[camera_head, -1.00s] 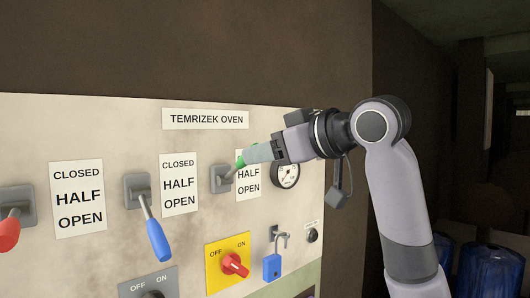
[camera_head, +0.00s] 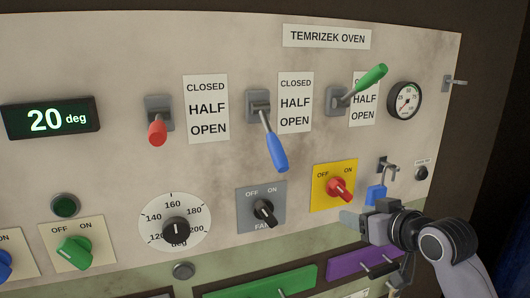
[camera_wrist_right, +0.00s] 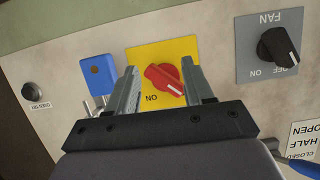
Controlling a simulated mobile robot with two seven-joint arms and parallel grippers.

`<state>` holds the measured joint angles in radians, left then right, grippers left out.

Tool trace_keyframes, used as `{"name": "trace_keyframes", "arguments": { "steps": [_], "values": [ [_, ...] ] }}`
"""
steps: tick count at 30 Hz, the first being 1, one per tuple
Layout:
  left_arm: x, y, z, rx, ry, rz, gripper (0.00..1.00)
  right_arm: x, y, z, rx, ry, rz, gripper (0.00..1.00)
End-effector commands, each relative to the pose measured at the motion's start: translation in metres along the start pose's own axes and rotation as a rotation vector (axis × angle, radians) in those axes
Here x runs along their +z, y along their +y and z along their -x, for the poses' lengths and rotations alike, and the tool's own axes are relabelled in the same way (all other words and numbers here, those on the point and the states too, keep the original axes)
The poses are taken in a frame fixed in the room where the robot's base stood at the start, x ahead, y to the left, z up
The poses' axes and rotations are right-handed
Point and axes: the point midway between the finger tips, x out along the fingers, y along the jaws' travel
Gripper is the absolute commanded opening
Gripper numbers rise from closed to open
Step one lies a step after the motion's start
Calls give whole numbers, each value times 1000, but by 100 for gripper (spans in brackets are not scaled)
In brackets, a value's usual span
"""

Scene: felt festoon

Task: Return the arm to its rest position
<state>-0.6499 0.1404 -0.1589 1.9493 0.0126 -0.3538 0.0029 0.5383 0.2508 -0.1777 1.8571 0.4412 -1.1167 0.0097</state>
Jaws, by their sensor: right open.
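My right gripper (camera_head: 352,220) is open and empty, low at the right of the panel, in front of the area below the yellow switch plate. It is clear of the green lever (camera_head: 366,82), which tilts up and to the right. In the right wrist view, the open fingers (camera_wrist_right: 165,82) frame the red knob (camera_wrist_right: 164,80) on its yellow plate, with nothing held; I cannot tell the exact gap to the panel. My right arm (camera_head: 455,255) comes in from the lower right. My left gripper is not in view.
The oven panel (camera_head: 230,60) fills the view. The blue lever (camera_head: 276,150) and red lever (camera_head: 157,132) hang down. A blue padlock (camera_head: 376,193) and hook sit just above my gripper. Green (camera_head: 262,284) and purple (camera_head: 350,264) drawer fronts with handles lie below.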

Motion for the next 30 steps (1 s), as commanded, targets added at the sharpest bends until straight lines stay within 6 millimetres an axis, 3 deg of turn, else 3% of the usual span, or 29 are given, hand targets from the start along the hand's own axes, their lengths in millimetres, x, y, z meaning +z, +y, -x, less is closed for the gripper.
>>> {"name": "trace_keyframes", "arguments": {
  "steps": [1, 8, 14, 18, 24, 30],
  "values": [
    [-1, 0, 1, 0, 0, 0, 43, 28, -2, -4, 6, -21, -14, 52],
    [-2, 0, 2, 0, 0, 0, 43, 139, -11, -4, 48, -80, -51, 52],
    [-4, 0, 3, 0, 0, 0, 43, 231, -26, 18, 81, -134, -66, 52],
    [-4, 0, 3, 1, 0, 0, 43, 290, -40, 45, 100, -173, -67, 52],
    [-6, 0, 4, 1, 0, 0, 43, 361, -63, 94, 118, -228, -59, 52],
    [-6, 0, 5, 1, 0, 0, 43, 400, -80, 132, 124, -262, -48, 52]
  ]
}}
